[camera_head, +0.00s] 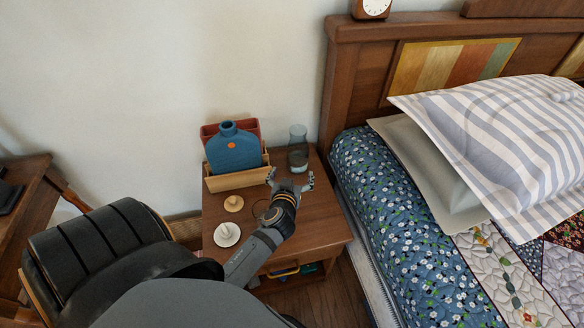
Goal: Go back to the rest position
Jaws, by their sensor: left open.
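My left gripper (291,178) is open and appears empty. It is over the wooden nightstand (323,228), in front of a clear glass (298,158) and to the right of a wooden holder (227,182). A blue bottle-shaped item (234,150) with an orange dot stands in the holder, with a reddish-brown piece behind it. My left forearm crosses the nightstand's front and hides part of its top. My right gripper is not in view.
A small wooden knob-like item (234,203) and a white round item (227,236) lie left of my arm. A bed with a striped pillow (500,135) is close on the right. A black chair (100,245) and a desk (25,205) are at left.

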